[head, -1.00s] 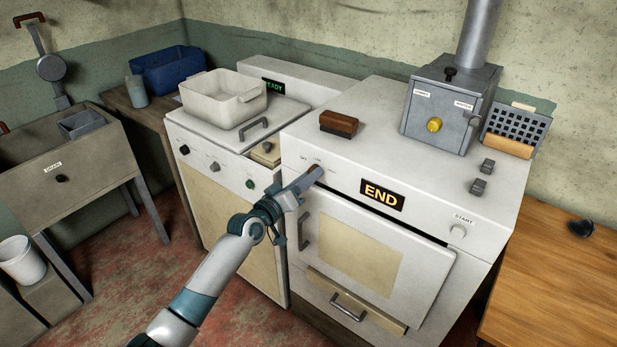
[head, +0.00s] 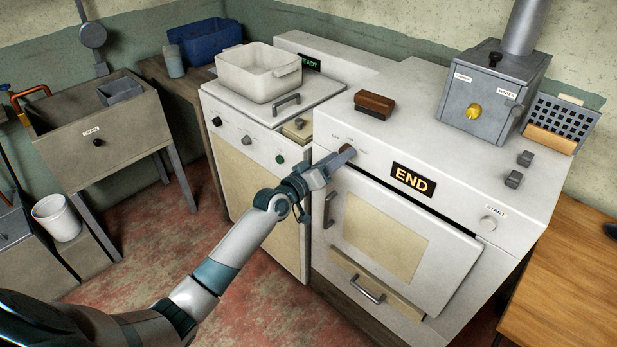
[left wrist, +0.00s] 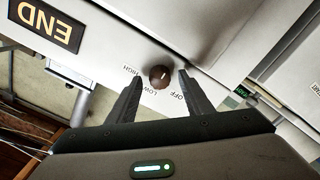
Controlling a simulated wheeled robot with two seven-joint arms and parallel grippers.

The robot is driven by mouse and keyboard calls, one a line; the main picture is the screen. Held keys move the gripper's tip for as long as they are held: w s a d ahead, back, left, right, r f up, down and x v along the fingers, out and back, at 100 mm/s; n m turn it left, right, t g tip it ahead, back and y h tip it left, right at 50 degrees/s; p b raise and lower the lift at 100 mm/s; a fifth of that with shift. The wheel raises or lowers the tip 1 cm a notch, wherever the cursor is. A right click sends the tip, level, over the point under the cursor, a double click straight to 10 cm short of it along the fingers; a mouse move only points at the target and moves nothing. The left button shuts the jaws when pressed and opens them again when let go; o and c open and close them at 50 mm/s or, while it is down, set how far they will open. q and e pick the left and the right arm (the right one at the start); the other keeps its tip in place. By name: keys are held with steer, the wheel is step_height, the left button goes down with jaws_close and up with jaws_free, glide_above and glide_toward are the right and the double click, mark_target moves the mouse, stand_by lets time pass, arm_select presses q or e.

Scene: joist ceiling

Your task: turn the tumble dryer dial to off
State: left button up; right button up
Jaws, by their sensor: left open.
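The tumble dryer (head: 450,190) is the white machine at right in the head view, with a lit END display (head: 412,180). Its small round dark-brown dial (left wrist: 160,77) shows in the left wrist view, with OFF, LOW and HIGH labels around it. A short pale mark is on its face; I cannot tell exactly which label it points to. My left gripper (left wrist: 161,76) is open, its fingers on either side of the dial with visible gaps. In the head view my left gripper (head: 345,156) reaches the panel and mostly covers the dial. My right gripper is out of view.
A second white machine (head: 255,205) with several knobs and a READY display adjoins on the left, bearing a white tub (head: 258,75). On the dryer stand a brown brush (head: 374,104) and a grey box (head: 490,100). A wooden table (head: 565,285) is at right.

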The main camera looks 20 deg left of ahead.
arm_select(q)
steer(key=b+v, duration=0.3)
steer(key=v, duration=1.3)
steer(key=shift+s, duration=0.35)
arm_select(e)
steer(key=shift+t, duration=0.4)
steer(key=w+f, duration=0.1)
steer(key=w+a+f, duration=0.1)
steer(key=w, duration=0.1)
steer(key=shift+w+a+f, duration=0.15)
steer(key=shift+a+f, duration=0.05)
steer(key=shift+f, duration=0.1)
arm_select(q)
steer(key=shift+a, duration=0.1)
